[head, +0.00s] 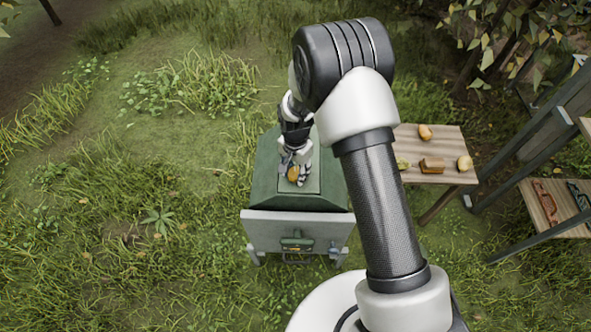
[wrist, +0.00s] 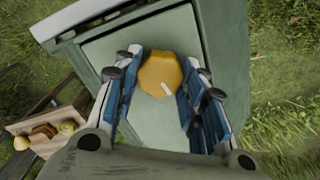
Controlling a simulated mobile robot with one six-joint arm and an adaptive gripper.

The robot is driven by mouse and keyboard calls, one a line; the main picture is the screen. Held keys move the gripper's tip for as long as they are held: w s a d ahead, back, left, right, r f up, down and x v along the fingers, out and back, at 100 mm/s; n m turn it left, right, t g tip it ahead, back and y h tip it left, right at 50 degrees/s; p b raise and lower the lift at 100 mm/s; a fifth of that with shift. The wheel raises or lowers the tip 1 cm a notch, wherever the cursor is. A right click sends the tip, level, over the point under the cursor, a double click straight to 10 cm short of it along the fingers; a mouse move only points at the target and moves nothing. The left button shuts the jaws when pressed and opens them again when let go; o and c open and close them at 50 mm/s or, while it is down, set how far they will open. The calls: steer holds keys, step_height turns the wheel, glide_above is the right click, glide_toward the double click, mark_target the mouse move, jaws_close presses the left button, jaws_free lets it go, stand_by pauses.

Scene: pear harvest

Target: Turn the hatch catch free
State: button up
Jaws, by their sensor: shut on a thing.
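The hatch catch is a yellow-orange faceted knob (wrist: 160,74) with a white pointer mark. It sits on the pale green hatch panel (wrist: 140,122) of a green box (head: 265,170). In the head view the knob (head: 293,174) shows only as a small orange patch. My gripper (head: 298,164) reaches down over the box top. In the wrist view its blue-padded fingers (wrist: 163,80) stand on both sides of the knob and are shut on it.
A wooden table (head: 440,144) with pears and a brown block stands right of the box. Open grass lies left.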

mark_target(295, 173)
steer(key=n, duration=0.4)
steer(key=shift+n, duration=0.3)
steer(key=n, duration=0.3)
steer(key=shift+n, duration=0.4)
steer(key=n, duration=0.3)
steer(key=shift+n, duration=2)
steer(key=o, duration=1.1)
step_height(295, 173, up, 12)
